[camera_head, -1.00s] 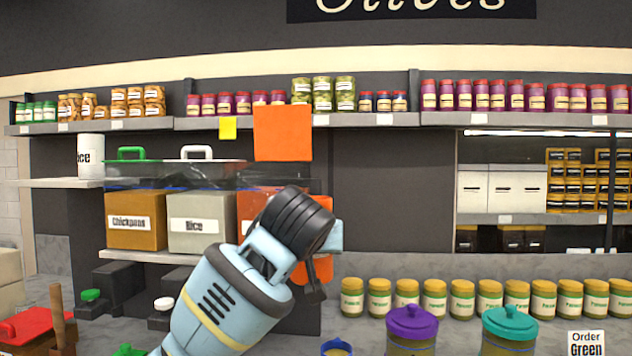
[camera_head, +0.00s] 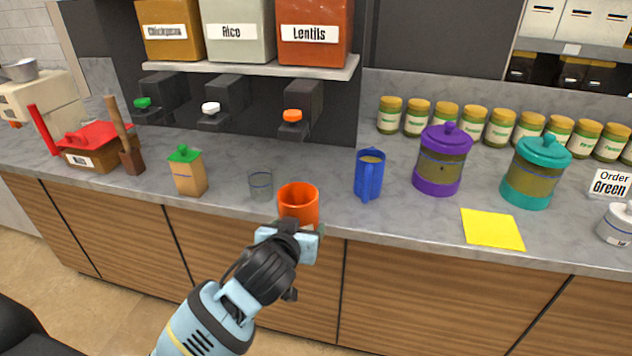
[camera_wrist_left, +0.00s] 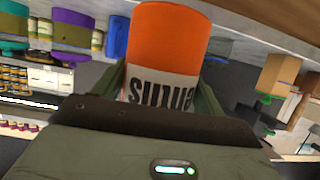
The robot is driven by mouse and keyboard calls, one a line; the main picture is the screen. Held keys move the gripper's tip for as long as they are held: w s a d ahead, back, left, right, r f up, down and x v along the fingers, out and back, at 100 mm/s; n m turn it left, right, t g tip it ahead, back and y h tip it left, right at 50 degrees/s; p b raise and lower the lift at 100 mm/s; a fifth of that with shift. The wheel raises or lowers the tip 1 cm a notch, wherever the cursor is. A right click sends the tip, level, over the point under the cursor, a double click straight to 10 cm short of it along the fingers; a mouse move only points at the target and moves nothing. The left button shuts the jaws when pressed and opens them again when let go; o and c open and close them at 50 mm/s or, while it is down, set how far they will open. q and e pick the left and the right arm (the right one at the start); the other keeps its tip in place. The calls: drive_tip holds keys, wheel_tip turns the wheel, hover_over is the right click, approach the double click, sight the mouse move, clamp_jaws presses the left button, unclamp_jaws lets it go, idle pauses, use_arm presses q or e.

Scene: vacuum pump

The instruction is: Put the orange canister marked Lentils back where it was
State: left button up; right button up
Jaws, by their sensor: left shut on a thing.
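The orange canister (camera_head: 298,201) shows in the head view as a round, open-topped cup in front of the counter's edge. In the left wrist view it (camera_wrist_left: 168,35) carries a white label, upside down there, reading partly "entils". My left gripper (camera_head: 288,240) is shut on it, and the fingers (camera_wrist_left: 163,85) flank its sides. The canister's lower part is hidden by the gripper in the head view. I cannot tell whether it touches the counter. A large orange bin marked Lentils (camera_head: 315,12) stands on the shelf above, over a spout with an orange knob (camera_head: 292,116). My right gripper is not in view.
On the grey counter (camera_head: 400,213) stand a glass (camera_head: 260,185), a green-topped box (camera_head: 187,171), a blue jug (camera_head: 370,174), a purple jar (camera_head: 442,162) and a teal jar (camera_head: 535,175). A yellow sheet (camera_head: 491,230) lies right. Several gold-lidded jars (camera_head: 473,124) line the back.

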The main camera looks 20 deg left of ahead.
use_arm(q)
drive_tip(key=s+a+f, duration=0.1)
drive_tip(key=s+f, duration=0.2)
drive_tip(key=s, duration=0.4)
drive_tip(key=s+a+f+h, duration=0.1)
drive_tip(key=s+f, duration=0.2)
drive_tip(key=s, duration=0.4)
drive_tip(key=shift+s+f+m, duration=0.2)
drive_tip(key=shift+s+m, duration=0.1)
drive_tip(key=shift+m, duration=0.1)
drive_tip(key=shift+a, duration=0.25)
